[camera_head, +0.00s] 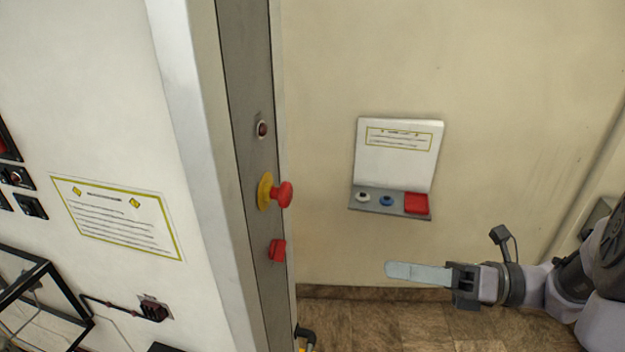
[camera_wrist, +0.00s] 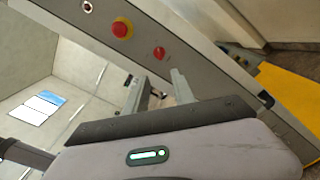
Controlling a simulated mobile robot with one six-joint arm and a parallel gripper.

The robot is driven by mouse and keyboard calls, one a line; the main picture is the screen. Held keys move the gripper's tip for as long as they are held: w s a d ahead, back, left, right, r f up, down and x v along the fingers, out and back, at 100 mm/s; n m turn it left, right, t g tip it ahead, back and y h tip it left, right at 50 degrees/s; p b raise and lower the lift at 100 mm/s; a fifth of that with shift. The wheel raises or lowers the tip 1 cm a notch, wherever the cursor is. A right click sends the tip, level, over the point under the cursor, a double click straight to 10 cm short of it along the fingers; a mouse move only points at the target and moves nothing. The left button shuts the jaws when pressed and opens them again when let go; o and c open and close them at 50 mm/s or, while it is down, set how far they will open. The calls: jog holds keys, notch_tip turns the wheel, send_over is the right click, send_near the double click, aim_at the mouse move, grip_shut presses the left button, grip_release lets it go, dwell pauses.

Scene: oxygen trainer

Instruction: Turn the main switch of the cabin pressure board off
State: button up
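A narrow grey upright panel (camera_head: 249,165) carries a red knob-like switch (camera_head: 277,250) near its lower part. It is likely the main switch, but no label is readable. In the wrist view the red switch (camera_wrist: 159,53) appears beyond the fingertips, roughly between them. My gripper (camera_head: 390,270) is to the right of the switch in the head view, pointing left and clear of it. In the wrist view my gripper (camera_wrist: 160,82) has its two fingers apart with nothing between them. The switch's exact turn position cannot be told.
Above the switch are a red mushroom button on a yellow base (camera_head: 281,194) and a small round dark-red fitting (camera_head: 262,129). A small wall box (camera_head: 397,160) with buttons is on the beige wall behind. A white board with a notice (camera_head: 118,219) stands left. The space between gripper and panel looks clear.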

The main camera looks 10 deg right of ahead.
aim_at(285, 249)
jog(key=x, duration=1.7)
jog(key=shift+w+a+r, duration=0.2)
grip_shut()
